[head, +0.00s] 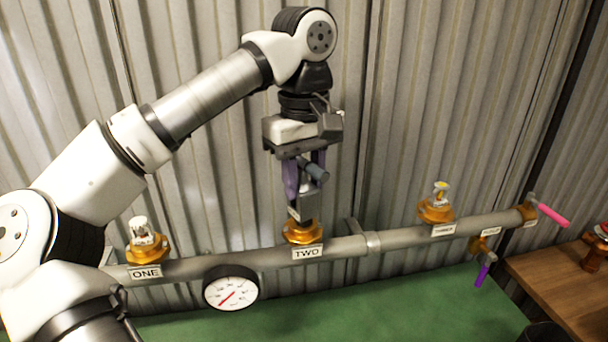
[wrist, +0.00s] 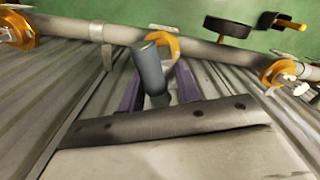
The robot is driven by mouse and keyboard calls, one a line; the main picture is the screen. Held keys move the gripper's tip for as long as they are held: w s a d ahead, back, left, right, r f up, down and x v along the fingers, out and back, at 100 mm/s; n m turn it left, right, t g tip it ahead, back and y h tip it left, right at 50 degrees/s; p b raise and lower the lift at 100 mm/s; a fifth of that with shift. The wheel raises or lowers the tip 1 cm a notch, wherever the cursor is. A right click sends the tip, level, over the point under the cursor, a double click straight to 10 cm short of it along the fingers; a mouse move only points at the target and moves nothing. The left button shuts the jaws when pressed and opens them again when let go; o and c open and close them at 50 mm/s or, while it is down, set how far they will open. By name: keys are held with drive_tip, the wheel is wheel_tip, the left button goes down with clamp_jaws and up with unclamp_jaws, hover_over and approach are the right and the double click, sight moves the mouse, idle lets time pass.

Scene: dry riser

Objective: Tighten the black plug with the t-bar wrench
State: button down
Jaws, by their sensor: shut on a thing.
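My gripper (head: 304,182) points down above the brass fitting (head: 303,233) labelled TWO on the grey pipe. Its purple fingers are shut on the grey t-bar wrench. The wrench's bar (head: 314,171) sticks out between the fingers, and its lower block (head: 303,206) reaches down to the top of the fitting. In the wrist view my gripper (wrist: 158,92) has the wrench's round bar (wrist: 149,70) between its fingers, with the orange fitting (wrist: 166,43) partly behind it. I see no black plug; the wrench covers the top of this fitting. I cannot tell whether the wrench sits on a plug.
Along the pipe (head: 400,237) are a fitting (head: 147,248) labelled ONE, another brass fitting (head: 437,209) to the right, a round gauge (head: 231,288), a pink lever (head: 551,212) and a purple lever (head: 483,274). A corrugated wall stands close behind. A wooden table (head: 560,275) is at right.

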drive_tip(key=shift+f+b, duration=0.5)
drive_tip(key=shift+f, duration=0.4)
drive_tip(key=shift+r+m+p, duration=0.25)
drive_tip(key=shift+m+p, duration=0.65)
drive_tip(key=shift+m, duration=0.1)
drive_tip(key=m+p, duration=0.1)
drive_tip(key=m, duration=0.1)
drive_tip(key=shift+m, duration=0.3)
drive_tip(key=shift+a+f+m+p, duration=0.1)
drive_tip(key=shift+f+m+p, duration=0.15)
drive_tip(key=shift+m, duration=0.35)
